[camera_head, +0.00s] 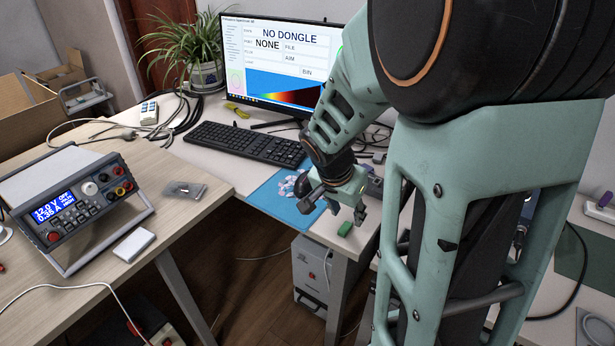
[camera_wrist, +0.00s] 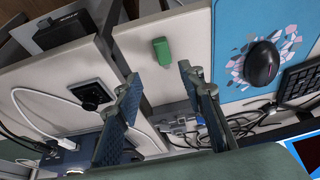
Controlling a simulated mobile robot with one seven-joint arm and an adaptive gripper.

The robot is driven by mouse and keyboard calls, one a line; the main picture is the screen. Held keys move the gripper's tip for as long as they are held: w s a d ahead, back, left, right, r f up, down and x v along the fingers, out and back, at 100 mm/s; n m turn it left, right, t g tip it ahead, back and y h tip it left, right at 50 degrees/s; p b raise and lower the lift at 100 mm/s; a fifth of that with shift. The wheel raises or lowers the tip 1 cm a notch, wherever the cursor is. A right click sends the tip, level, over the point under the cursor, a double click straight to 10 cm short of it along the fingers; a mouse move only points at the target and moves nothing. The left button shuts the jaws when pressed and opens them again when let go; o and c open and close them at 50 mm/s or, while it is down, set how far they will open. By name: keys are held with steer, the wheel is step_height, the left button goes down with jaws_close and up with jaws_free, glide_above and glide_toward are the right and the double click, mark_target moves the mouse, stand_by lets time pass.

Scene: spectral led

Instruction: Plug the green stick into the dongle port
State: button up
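The small green stick (camera_head: 345,229) lies on the white desk near its front edge, and it also shows in the wrist view (camera_wrist: 161,51). My gripper (camera_head: 335,208) is above the desk, close to the stick. In the wrist view my gripper (camera_wrist: 158,76) is open and empty, with its two fingers wide apart. The stick is beyond the fingertips, roughly between their lines, and does not touch them. The monitor (camera_head: 282,60) reads "NO DONGLE". I cannot make out the dongle port in either view.
A blue mat (camera_head: 268,197) with a black mouse (camera_wrist: 262,63) lies beside the stick. A keyboard (camera_head: 246,143) is behind it. Cables clutter the desk near my fingers. A power supply (camera_head: 68,200) sits on the left table.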

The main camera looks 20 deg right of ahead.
mark_target(345, 228)
steer(key=shift+w+d+f+b, duration=0.1)
steer(key=shift+w+f+b, duration=0.15)
steer(key=shift+f, duration=0.75)
steer(key=shift+w+f+b, duration=0.2)
steer(key=shift+f, duration=0.8)
steer(key=shift+w+d+f+b, duration=0.1)
steer(key=shift+w+f+b, duration=0.15)
steer(key=shift+f, duration=0.75)
steer(key=shift+s, duration=0.1)
steer(key=shift+c, duration=0.4)
steer(key=c, duration=0.8)
